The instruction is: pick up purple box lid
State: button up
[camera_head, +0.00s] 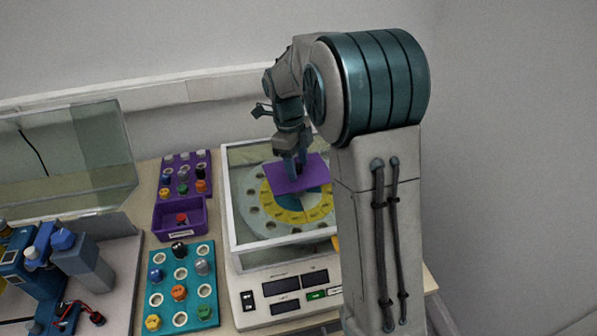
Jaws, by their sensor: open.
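The purple box lid (313,174) is a flat purple plate. It shows over the yellow and teal round disc (268,211) inside the clear-walled machine (234,217). Part of the lid hangs over the disc's yellow section; whether it rests on the disc or on something else I cannot tell. My gripper (295,167) points down at the lid, with its fingers over the lid's left-middle part. The jaws are open. Whether the fingertips touch the lid is too small to tell. An open purple box (188,228) with a red-topped piece inside stands left of the machine.
A purple rack (165,178) of coloured knobs stands behind the purple box. A teal rack (166,295) stands in front of it. A clear-covered device (70,150) is at the left. The machine's clear walls surround the disc. My arm hides the machine's right side.

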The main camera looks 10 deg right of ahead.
grip_shut()
jog(key=shift+r, duration=0.2)
